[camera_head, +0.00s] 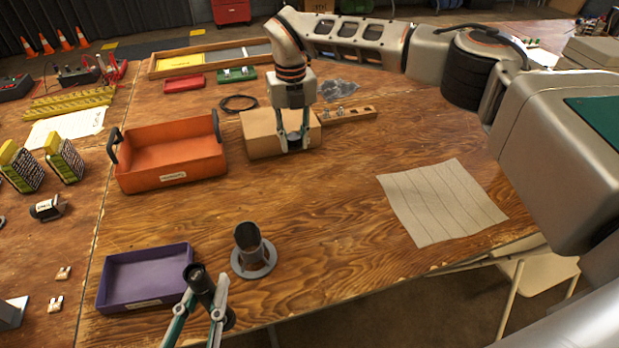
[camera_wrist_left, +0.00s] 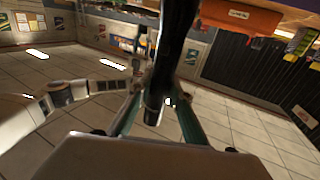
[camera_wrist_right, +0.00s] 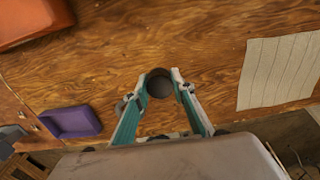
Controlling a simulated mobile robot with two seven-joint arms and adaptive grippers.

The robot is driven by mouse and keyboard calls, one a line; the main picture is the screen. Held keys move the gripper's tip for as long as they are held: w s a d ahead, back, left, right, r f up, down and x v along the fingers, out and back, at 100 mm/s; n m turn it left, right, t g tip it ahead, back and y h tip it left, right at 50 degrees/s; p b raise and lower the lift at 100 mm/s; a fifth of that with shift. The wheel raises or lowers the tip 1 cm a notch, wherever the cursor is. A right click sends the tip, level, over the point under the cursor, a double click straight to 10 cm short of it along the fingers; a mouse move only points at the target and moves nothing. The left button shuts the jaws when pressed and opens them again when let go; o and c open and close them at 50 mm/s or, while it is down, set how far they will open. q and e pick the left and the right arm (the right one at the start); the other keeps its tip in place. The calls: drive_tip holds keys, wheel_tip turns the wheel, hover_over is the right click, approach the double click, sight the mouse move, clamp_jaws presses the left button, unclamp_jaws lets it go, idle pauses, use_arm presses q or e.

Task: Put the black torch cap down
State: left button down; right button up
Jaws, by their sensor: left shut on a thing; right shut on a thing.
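My right gripper (camera_head: 294,143) is shut above the table, in front of the cardboard box in the head view. In the right wrist view a dark round black torch cap (camera_wrist_right: 159,84) sits between its fingertips; it is hard to make out in the head view. My left gripper (camera_head: 198,328) is at the front edge, shut on a black torch body (camera_head: 203,288), which is tilted and also shows in the left wrist view (camera_wrist_left: 176,45). A grey cup-shaped holder on a round base (camera_head: 254,262) stands on the table, right of the torch body.
A purple tray (camera_head: 104,292) lies left of the holder. An orange bin (camera_head: 172,183) and a cardboard box (camera_head: 260,145) stand farther back. A lined paper sheet (camera_head: 440,203) lies at the right. Bare wood is free between the box, holder and sheet.

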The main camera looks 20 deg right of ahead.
drive_tip(key=w+d+f+m, duration=0.1)
drive_tip(key=d+f+m, duration=0.1)
drive_tip(key=d+f, duration=0.5)
hover_over(322, 183)
wheel_tip(322, 183, down, 5)
drive_tip(key=shift+w+d+r, duration=0.1)
drive_tip(key=shift+r, duration=0.05)
drive_tip(key=shift+f, duration=2.1)
drive_tip(key=shift+f, duration=0.35)
